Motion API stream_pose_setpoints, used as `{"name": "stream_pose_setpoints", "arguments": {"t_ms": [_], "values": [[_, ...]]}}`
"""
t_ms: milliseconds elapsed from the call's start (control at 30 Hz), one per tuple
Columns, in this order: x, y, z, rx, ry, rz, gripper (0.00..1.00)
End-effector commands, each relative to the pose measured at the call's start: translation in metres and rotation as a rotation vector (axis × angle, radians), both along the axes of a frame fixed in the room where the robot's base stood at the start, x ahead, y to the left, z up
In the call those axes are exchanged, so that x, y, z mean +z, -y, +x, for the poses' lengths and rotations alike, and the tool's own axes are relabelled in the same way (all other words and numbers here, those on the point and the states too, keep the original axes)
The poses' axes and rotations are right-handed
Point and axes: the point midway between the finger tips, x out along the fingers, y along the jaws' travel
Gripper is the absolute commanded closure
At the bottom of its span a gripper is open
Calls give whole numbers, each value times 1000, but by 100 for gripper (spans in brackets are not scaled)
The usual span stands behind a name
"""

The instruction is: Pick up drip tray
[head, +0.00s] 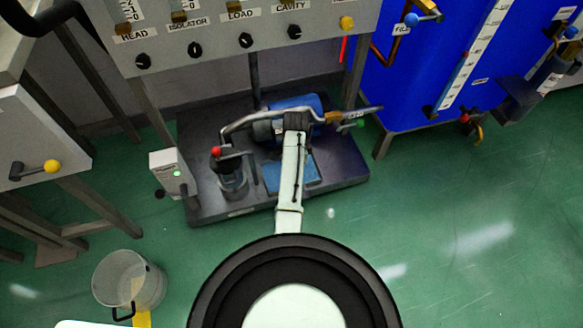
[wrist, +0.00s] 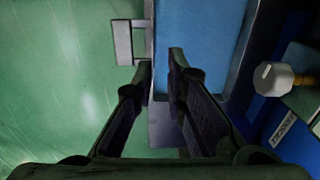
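A flat blue piece (head: 292,174), which appears to be the drip tray, lies on the dark pump base below my arm. In the wrist view a blue surface (wrist: 192,22) with a thin grey edge fills the upper middle, and a pale grey bracket-like handle (wrist: 122,42) sticks out from its left side. My gripper (wrist: 161,62) is open with a narrow gap. Its left finger is at the grey edge, and its right finger overlaps the blue surface. I cannot tell whether either finger touches it. In the head view my gripper (head: 297,122) is partly hidden by its own arm.
A bent metal pipe (head: 250,118) and a blue motor (head: 297,103) crowd the base. A small grey box (head: 168,172) stands at its left. A white knob (wrist: 272,78) is right of my gripper. A clear bucket (head: 128,281) stands on open green floor.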

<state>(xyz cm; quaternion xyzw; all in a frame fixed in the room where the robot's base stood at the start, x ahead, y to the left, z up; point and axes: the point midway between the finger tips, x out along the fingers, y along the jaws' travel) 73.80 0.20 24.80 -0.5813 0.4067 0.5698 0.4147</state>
Motion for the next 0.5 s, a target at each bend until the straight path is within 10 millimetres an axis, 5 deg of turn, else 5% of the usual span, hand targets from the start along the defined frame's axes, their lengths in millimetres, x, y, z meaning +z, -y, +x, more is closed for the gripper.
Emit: {"name": "stream_pose_setpoints", "arguments": {"t_ms": [233, 500], "values": [[-44, 2, -7, -21, -28, 1, 88], [-66, 3, -7, -19, -23, 1, 88]]}}
